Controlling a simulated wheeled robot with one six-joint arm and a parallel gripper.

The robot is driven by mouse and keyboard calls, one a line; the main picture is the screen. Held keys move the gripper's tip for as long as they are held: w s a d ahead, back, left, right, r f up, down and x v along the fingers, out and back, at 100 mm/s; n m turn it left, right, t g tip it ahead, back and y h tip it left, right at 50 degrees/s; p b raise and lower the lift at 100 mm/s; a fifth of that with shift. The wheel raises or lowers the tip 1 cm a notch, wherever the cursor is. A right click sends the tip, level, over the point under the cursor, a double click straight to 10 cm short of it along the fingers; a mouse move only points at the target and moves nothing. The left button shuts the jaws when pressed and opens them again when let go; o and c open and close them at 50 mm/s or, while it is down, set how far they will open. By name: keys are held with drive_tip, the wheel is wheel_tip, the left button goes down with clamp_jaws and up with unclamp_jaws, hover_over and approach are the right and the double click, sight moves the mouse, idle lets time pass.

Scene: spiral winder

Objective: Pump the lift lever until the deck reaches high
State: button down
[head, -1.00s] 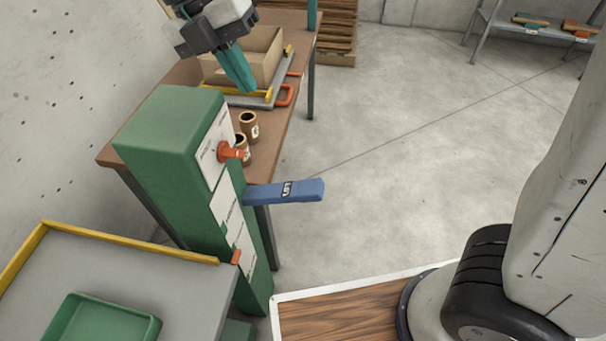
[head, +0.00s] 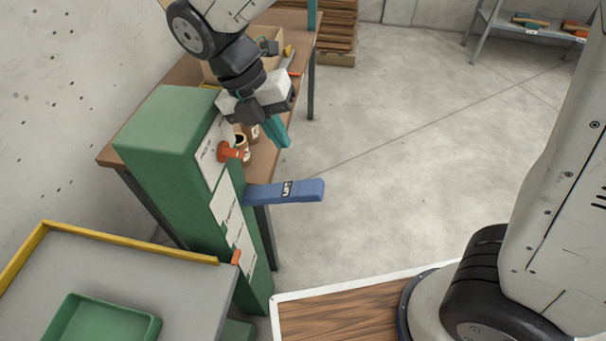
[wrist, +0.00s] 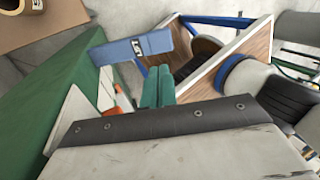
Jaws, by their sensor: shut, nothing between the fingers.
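The blue lift lever (head: 284,191) sticks out to the right from the green column (head: 165,150), roughly level. In the wrist view the lever (wrist: 135,46) lies just beyond my fingertips. My gripper (head: 283,146), with teal fingers, is shut and empty, above the lever and apart from it. The fingers also show in the wrist view (wrist: 158,86). An orange knob (head: 232,152) is on the column's labelled face. The deck (head: 175,267) is a grey surface with a yellow edge at lower left. A small orange pointer (head: 236,257) is at its corner by the column.
A green tray (head: 105,322) lies on the deck. Behind the column, a brown workbench (head: 190,75) holds small brown jars (head: 240,141) and a cardboard box. The floor (head: 400,130) right of the lever is clear.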

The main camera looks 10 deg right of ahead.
sight(308, 186)
drive_tip(key=x, duration=1.2)
